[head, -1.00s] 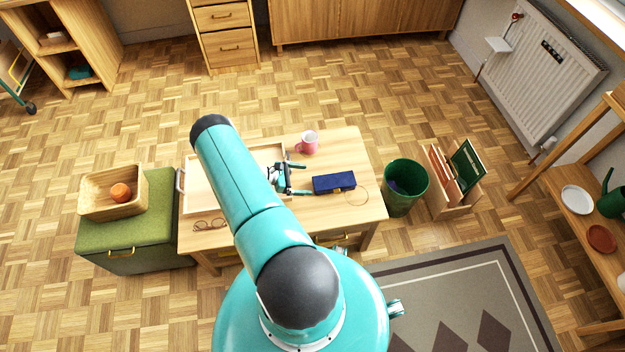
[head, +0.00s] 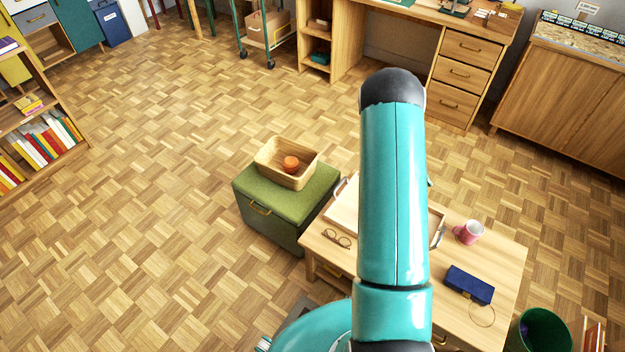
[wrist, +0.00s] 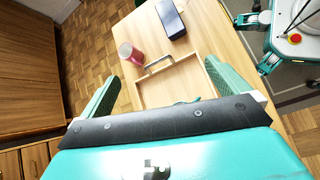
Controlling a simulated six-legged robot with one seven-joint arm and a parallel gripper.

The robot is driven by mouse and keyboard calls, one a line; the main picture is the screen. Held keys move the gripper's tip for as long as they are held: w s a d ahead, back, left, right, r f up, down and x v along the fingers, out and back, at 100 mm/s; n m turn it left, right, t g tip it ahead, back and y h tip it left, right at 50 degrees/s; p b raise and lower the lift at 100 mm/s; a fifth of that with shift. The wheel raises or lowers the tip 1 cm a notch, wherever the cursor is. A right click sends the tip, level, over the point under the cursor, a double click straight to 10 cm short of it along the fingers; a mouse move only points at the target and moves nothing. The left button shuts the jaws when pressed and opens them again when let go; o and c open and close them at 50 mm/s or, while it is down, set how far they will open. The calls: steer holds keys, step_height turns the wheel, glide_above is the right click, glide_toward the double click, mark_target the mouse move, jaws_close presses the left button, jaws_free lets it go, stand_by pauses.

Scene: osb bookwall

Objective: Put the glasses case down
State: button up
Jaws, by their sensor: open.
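The dark blue glasses case (head: 469,284) lies flat on the wooden table (head: 502,262), near its right end. It also shows at the top of the wrist view (wrist: 171,19). My gripper (wrist: 163,70) is open and empty, with its teal fingers spread wide. The wrist view shows it facing the table and a wooden tray (wrist: 213,80), with the case beyond the fingers and apart from them. In the head view my arm hides the gripper.
A pink mug (head: 468,232) stands behind the case. Eyeglasses (head: 337,238) lie at the table's left front. A green ottoman (head: 258,208) left of the table bears a wooden box (head: 271,170) with an orange fruit. A green bin (head: 540,331) stands right. Floor left is clear.

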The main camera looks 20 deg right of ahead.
steer(key=w+a+r+m+t+y, duration=0.1)
steer(key=w+a+r+t, duration=0.15)
steer(key=a+r, duration=0.9)
steer(key=w+a+r+m+t+y, duration=0.15)
steer(key=a+r+t, duration=0.25)
steer(key=a+r, duration=0.7)
steer(key=s+a+r+t+y, duration=0.1)
steer(key=s+a+r+t, duration=0.2)
steer(key=s+a+r, duration=0.3)
steer(key=s+a+r+t+y, duration=0.1)
steer(key=s+a+r+t, duration=0.3)
steer(key=s+a+r, duration=0.3)
steer(key=a+r, duration=0.1)
steer(key=a, duration=0.3)
steer(key=shift+a+y, duration=0.15)
steer(key=shift+y, duration=0.2)
